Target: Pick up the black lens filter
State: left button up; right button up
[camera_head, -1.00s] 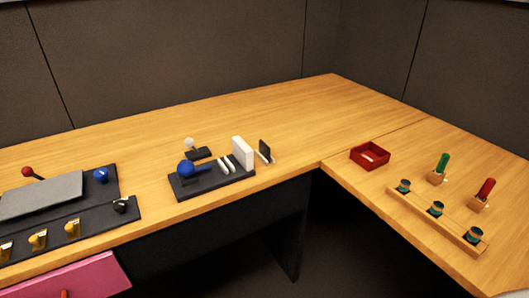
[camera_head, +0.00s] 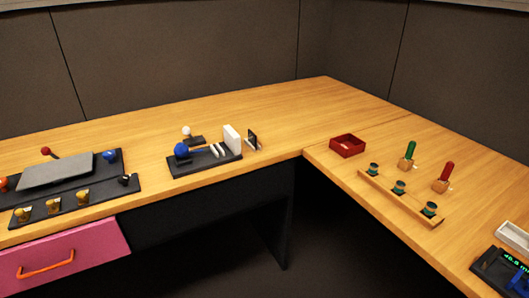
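A small thin black square plate (camera_head: 252,138), which looks like the black lens filter, stands upright on the wooden desk. It is just right of a white upright panel (camera_head: 232,139) on the trackball panel. The trackball panel (camera_head: 205,167) is a dark base with a blue ball (camera_head: 181,150) and several pale upright slats. Whether the black plate sits in a small holder is too small to tell. Neither of my grippers is in view.
A red open box (camera_head: 347,145) and a wooden rack (camera_head: 400,197) with several dark round pieces are on the right desk wing. Green and red handles (camera_head: 446,172) stand behind it. A dark console (camera_head: 68,187) is at left above a pink drawer (camera_head: 65,254).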

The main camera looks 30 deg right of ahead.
aim_at(252, 137)
jog(key=z, duration=0.85)
jog(key=i, duration=0.45)
jog(key=z, duration=0.45)
